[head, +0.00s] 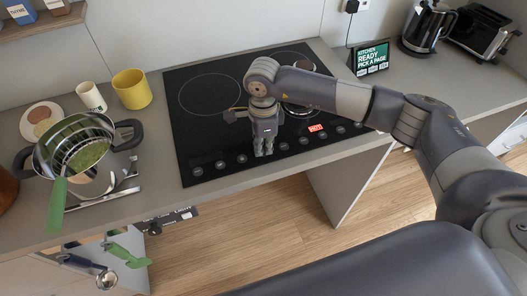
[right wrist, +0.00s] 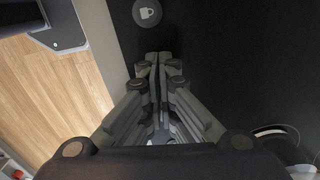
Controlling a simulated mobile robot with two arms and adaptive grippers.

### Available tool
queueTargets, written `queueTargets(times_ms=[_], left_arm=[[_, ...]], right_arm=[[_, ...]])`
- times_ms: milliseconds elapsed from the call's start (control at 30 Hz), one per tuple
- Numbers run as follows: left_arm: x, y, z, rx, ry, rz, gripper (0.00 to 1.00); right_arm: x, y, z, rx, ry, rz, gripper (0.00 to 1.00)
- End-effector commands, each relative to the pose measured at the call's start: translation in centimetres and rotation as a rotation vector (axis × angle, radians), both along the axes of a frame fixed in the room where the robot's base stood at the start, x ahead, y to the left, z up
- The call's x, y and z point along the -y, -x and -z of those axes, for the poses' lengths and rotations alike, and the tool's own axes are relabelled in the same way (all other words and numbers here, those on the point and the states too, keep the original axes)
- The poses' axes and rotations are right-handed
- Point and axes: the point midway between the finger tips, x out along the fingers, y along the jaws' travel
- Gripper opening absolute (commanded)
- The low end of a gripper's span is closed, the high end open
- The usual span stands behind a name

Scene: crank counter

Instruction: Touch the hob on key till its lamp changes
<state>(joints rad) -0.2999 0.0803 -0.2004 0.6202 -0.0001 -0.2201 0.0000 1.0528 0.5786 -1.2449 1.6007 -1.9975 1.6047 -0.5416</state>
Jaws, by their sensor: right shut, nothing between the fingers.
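The black glass hob (head: 190,110) lies in the counter, with a row of round grey keys along its front edge. My right gripper (head: 264,150) points down at the key row, shut and empty, and hides part of the row. In the right wrist view a round key with a cup-like mark (right wrist: 147,12) lies just beyond the fingertips (right wrist: 154,60). I cannot tell whether they touch the glass or which key is the on key. My left gripper is not in view.
A pot (head: 40,165) with a green-handled strainer (head: 58,195), a yellow mug (head: 132,88) and a white cup (head: 91,96) stand left of the hob. A small screen (head: 371,56), a kettle (head: 424,28) and a toaster (head: 482,30) stand at the back right.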

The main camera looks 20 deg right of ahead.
Motion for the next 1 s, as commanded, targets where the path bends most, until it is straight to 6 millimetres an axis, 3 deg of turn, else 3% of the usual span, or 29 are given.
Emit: queueTargets(times_ms=[600, 1000], left_arm=[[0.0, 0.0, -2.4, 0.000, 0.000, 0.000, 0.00], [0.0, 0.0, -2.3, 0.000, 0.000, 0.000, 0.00]], right_arm=[[0.0, 0.0, -5.0, 0.001, 0.000, 0.001, 0.00], [0.0, 0.0, -5.0, 0.000, 0.000, 0.000, 0.00]])
